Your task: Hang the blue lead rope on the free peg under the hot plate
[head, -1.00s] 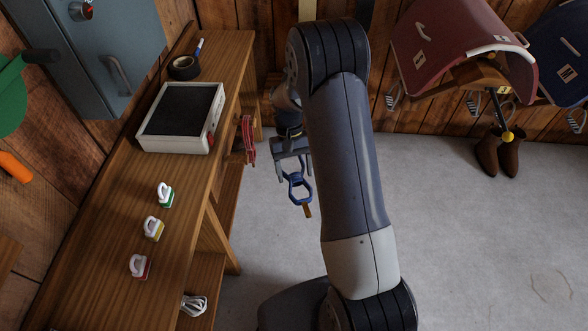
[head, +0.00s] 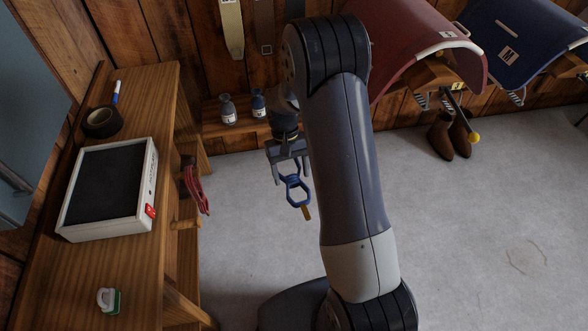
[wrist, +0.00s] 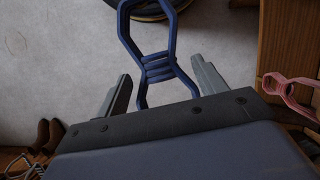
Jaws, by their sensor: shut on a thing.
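The blue lead rope (head: 298,191) is a coiled, bound bundle hanging from my gripper (head: 291,172), in the air over the floor, right of the bench. In the wrist view the rope (wrist: 158,66) passes between the two fingers of my gripper (wrist: 162,86). The hot plate (head: 110,188), a white box with a dark top and red switch, sits on the bench. Below it, a bare wooden peg (head: 186,224) sticks out from the bench side. A red rope (head: 196,190) hangs just beyond that peg; it also shows in the wrist view (wrist: 290,92). The rope is apart from the peg.
The wooden bench (head: 140,265) runs along the left, with black tape (head: 102,122), a marker and a green-and-white item (head: 109,300) on it. Bottles (head: 228,110) stand on a low shelf behind. Saddles (head: 420,45) and boots hang and stand right. Open floor lies between.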

